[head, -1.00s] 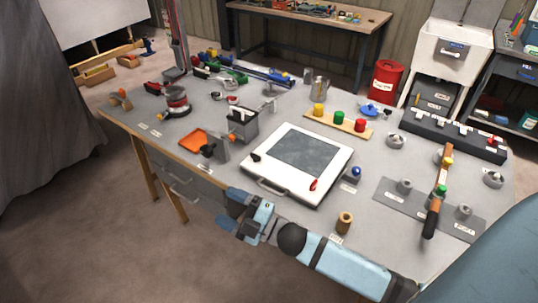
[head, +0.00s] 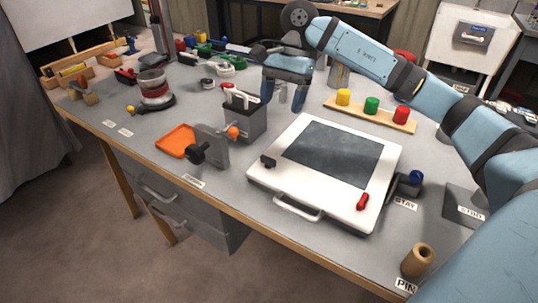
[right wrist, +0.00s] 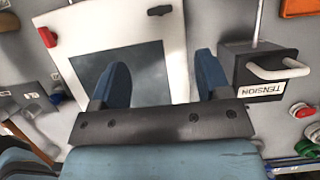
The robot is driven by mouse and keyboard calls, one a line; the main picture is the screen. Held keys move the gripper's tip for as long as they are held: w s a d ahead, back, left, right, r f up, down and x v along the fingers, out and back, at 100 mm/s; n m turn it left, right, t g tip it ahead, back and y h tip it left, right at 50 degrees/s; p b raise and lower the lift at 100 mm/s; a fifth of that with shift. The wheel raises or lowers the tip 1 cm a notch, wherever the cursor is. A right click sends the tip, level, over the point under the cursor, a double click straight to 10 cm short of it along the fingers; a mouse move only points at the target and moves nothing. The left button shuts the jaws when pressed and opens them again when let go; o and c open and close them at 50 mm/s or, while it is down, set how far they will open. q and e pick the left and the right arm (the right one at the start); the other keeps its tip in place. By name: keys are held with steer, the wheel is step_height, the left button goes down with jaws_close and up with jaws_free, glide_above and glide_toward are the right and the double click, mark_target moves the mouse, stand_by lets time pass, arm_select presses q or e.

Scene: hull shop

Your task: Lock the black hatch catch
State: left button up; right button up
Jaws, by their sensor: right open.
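The white hatch (head: 384,172) with its dark window lies on the workbench, with a handle on its front edge. The black hatch catch (head: 268,162) is a small knob at its left front corner; it also shows at the top of the right wrist view (right wrist: 160,10). A red catch (head: 362,202) sits at the right front corner. My right gripper (head: 283,98) is open and empty, pointing down above the bench behind the hatch, apart from the black catch. Its two blue fingers also show in the right wrist view (right wrist: 160,68). My left gripper is out of view.
A grey box with a white handle, labelled TENSION (right wrist: 262,75), stands left of the hatch. A grey bracket with a black knob (head: 212,148) and an orange tray (head: 177,141) are farther left. A wooden strip with coloured knobs (head: 388,118) lies behind the hatch.

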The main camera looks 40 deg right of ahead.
mark_target(268, 158)
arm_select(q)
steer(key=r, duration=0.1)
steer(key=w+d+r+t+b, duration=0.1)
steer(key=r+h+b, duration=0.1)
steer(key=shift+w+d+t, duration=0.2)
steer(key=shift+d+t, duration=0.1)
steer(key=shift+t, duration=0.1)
arm_select(e)
steer(key=x, duration=1.3)
steer(key=shift+s+a+f, duration=0.15)
steer(key=shift+a, duration=0.15)
steer(key=shift+c, duration=0.2)
steer(key=c, duration=0.9)
